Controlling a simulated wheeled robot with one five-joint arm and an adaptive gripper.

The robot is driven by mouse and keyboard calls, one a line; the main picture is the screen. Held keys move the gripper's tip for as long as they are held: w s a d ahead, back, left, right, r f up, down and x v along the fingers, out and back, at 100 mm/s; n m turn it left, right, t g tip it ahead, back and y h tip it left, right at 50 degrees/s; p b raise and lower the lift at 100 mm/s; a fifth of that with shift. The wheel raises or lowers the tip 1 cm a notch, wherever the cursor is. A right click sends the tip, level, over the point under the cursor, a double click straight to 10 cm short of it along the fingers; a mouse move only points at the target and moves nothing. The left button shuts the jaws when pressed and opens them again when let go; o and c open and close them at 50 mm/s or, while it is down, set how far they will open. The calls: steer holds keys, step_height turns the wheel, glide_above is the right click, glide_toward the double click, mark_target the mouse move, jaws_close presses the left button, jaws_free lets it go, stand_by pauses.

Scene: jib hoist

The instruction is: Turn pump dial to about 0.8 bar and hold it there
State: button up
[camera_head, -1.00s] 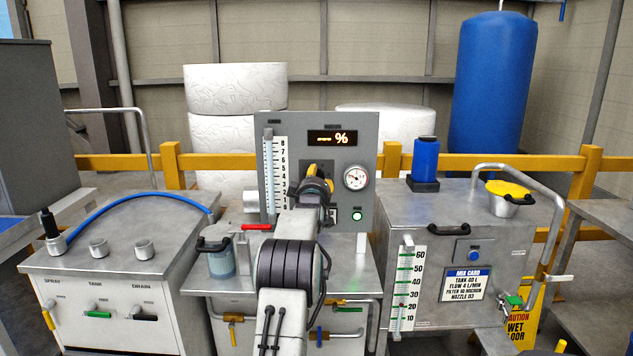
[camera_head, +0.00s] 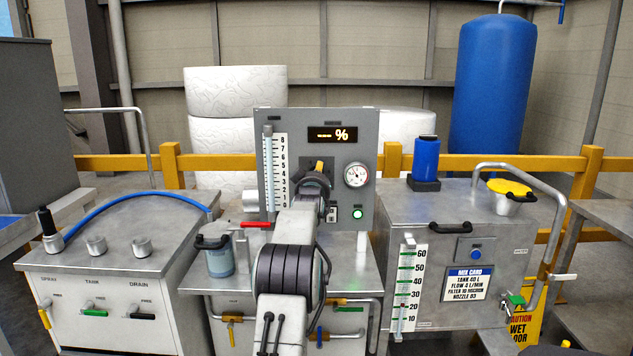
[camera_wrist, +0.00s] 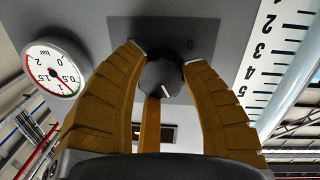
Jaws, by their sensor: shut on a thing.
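The pump dial is a dark round knob (camera_wrist: 164,84) with a pale pointer mark, on the grey panel (camera_head: 365,122). My gripper (camera_wrist: 164,68) is shut on it, a tan finger on each side. In the head view my gripper (camera_head: 319,166) and wrist cover the knob. The round white bar gauge (camera_head: 356,175) sits right of my gripper in the head view. In the wrist view the gauge (camera_wrist: 52,66) appears upside down at left. Its needle seems to point between 0.5 and 1; the exact value is too small to read.
A numbered vertical scale (camera_head: 275,172) stands left of my gripper, and a display (camera_head: 332,135) showing dashes and a percent sign is above. A green-lit button (camera_head: 358,214) is below the gauge. A jar (camera_head: 217,256) stands on the bench at left.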

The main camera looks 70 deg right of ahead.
steer(key=shift+f, duration=0.3)
steer(key=o, duration=0.9)
steer(key=shift+d, duration=0.1)
steer(key=shift+c, duration=0.2)
steer(key=o, duration=0.4)
steer(key=shift+r, duration=0.1)
steer(key=shift+c, duration=0.2)
steer(key=shift+r, duration=0.1)
steer(key=v, duration=1.2)
steer(key=shift+w, duration=0.1)
